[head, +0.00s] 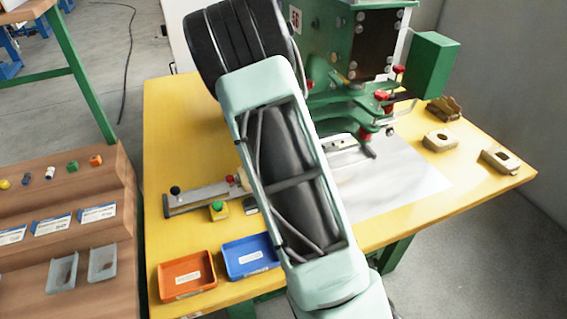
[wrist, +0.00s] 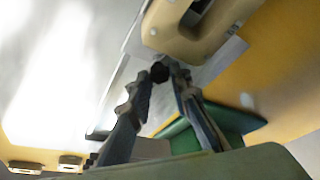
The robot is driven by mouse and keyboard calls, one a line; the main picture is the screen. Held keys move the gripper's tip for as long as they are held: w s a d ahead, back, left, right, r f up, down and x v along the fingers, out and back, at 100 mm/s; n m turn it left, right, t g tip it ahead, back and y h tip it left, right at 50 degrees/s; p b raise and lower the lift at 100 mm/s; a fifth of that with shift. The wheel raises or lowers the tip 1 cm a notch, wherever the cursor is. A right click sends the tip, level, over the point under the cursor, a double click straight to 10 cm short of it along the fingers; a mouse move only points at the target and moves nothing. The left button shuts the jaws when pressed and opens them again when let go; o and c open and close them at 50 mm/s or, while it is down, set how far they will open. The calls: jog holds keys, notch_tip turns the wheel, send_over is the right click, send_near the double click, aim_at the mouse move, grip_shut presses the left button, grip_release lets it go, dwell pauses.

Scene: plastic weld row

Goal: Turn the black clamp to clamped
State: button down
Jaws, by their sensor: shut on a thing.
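In the wrist view, my gripper (wrist: 162,80) has its two fingers on either side of a small dark round knob (wrist: 159,71), which fits the black clamp's handle end. The gripper is shut on it. The rest of the clamp is largely hidden, and its angle is hard to tell. In the head view my own arm covers the gripper and the middle of the long metal fixture. A black knob (head: 175,190) stands at the fixture's left end, and a red knob (head: 229,178) stands further right on it.
A green press (head: 350,100) with red knobs stands at the back of the yellow table (head: 180,120). An orange tray (head: 187,277) and a blue tray (head: 250,257) lie at the front. Beige blocks (head: 440,140) lie on the right. A white sheet (head: 400,185) covers part of the table.

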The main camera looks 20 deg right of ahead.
jog(key=shift+n+t, duration=0.3)
jog(key=shift+n, duration=0.1)
jog(key=c, duration=2)
grip_release()
jog(key=shift+c, duration=0.2)
jog(key=shift+r, duration=0.1)
